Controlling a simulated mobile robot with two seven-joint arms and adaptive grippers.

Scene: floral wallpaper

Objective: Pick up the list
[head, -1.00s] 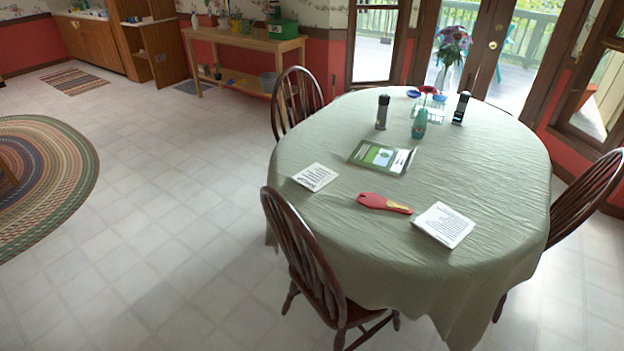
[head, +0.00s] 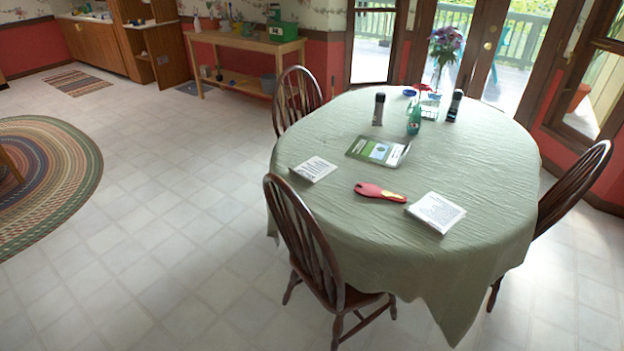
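Two papers with printed text lie on the table (head: 470,165) with a green cloth. One is a small white sheet (head: 314,169) near the table's left edge. The other is a larger white sheet or pad (head: 437,212) near the front right. I cannot tell from the print which one is the list. A green and white booklet or packet (head: 378,151) lies between them, farther back. A red brush-like item with a tan end (head: 379,192) lies beside the larger sheet. Neither of my grippers shows in the head view.
Wooden chairs stand at the table's front left (head: 305,240), back left (head: 297,100) and right (head: 572,190). Dark bottles (head: 379,109), a teal bottle (head: 414,121) and a flower vase (head: 440,60) stand at the far end. The tiled floor (head: 170,220) left of the table is open.

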